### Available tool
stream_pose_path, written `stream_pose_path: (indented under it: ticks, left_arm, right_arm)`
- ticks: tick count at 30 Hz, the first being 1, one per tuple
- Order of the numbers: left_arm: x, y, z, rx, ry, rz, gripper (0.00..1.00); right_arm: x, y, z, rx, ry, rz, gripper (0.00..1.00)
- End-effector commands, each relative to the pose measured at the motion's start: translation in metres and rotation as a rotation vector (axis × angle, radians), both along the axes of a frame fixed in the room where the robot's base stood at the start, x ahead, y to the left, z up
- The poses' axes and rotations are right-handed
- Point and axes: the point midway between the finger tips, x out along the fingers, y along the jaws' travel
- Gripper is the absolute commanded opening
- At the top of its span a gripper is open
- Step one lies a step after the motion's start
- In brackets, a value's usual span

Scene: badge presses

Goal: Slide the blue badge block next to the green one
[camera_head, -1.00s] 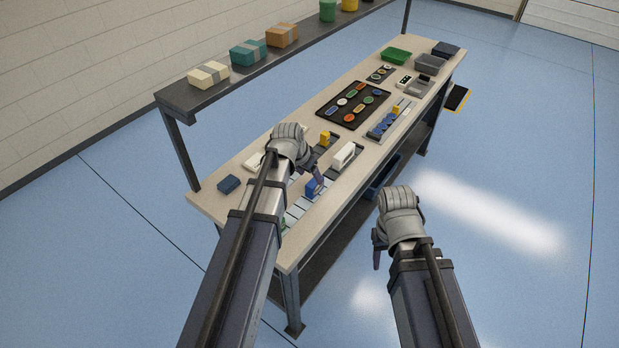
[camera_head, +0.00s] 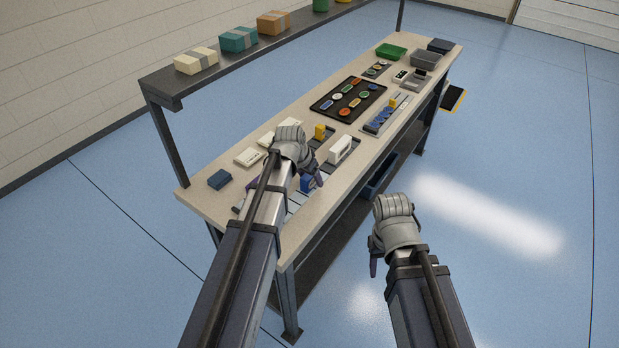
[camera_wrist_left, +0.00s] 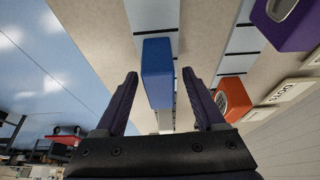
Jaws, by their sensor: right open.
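The blue badge block (camera_head: 306,184) sits in a slotted track on the bench, partly hidden behind my left gripper in the head view. In the left wrist view the blue block (camera_wrist_left: 157,60) stands between the two fingers of my left gripper (camera_wrist_left: 160,75). These fingers are open, with a visible gap on both sides of the block. I cannot make out a green badge block in the current views; my left arm covers the near part of the track. My right gripper (camera_head: 374,260) is open and empty, off the bench's front side.
A white block (camera_head: 340,148) and a yellow piece (camera_head: 320,131) stand just beyond my left gripper. A dark badge tray (camera_head: 348,98) lies farther along.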

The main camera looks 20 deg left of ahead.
Motion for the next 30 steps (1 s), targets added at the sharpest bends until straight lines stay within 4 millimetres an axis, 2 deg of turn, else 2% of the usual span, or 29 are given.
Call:
stream_pose_path:
  ticks: [2, 18, 26, 30]
  left_arm:
    - [-0.0001, 0.0, 0.0001, 0.0, 0.0, 0.0, 0.61]
    - [-0.0001, 0.0002, -0.0001, 0.0, 0.0, 0.0, 0.01]
    - [-0.0011, 0.0005, -0.0001, 0.0, 0.0, 0.0, 0.0]
    - [-0.0082, 0.003, -0.0001, 0.0, 0.0, 0.001, 0.0]
  right_arm:
    - [0.0, 0.0, 0.0001, 0.0, 0.0, 0.0, 0.5]
    - [0.0, 0.0, 0.0, 0.0, 0.0, 0.0, 0.5]
    - [0.0, 0.0, 0.0, 0.0, 0.0, 0.0, 0.5]
    - [0.0, 0.0, 0.0, 0.0, 0.0, 0.0, 0.5]
